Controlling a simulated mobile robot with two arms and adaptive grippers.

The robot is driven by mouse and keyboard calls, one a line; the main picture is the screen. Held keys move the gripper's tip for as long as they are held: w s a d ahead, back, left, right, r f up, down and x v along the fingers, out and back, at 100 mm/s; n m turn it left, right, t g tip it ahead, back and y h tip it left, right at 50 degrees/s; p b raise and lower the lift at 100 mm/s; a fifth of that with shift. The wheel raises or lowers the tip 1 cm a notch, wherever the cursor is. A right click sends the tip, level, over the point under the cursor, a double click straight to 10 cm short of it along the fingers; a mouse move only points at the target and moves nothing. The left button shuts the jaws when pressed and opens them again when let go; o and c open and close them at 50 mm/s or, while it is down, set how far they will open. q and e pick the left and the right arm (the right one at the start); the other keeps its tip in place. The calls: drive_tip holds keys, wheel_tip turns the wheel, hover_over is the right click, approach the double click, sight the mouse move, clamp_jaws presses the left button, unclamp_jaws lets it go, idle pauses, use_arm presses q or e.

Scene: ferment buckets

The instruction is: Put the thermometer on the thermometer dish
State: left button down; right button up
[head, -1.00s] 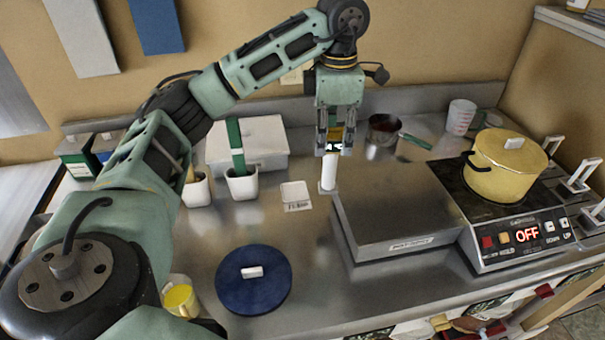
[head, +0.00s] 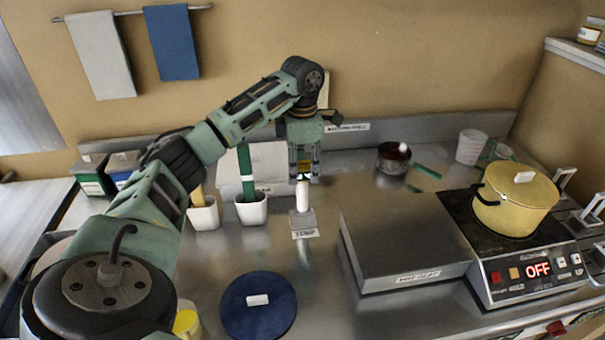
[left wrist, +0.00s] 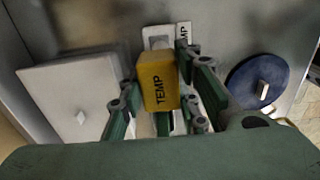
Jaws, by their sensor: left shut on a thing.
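The thermometer has a white stem (head: 302,198) and a yellow head marked TEMP (left wrist: 158,84). My left gripper (head: 304,174) is shut on its head and holds it upright, stem down. The small pale thermometer dish (head: 301,219), with a TEMP label in front, is directly under the stem. I cannot tell whether the stem's lower end touches the dish. In the left wrist view the dish (left wrist: 157,34) is partly hidden behind the yellow head. My right gripper is not in view.
White cups (head: 251,210) holding upright tools stand left of the dish. A grey hot plate box (head: 405,240) lies close on the right. A blue round lid (head: 258,312) lies in front. A yellow pot (head: 516,205) stands on the cooker at the right.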

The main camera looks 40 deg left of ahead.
sight(303, 178)
use_arm(q)
wheel_tip(303, 178, down, 2)
drive_tip(key=shift+f+p, duration=0.15)
drive_tip(key=shift+p, duration=0.2)
drive_tip(key=shift+f, duration=0.25)
drive_tip(key=shift+f, duration=0.15)
drive_tip(key=c, duration=1.3)
unclamp_jaws()
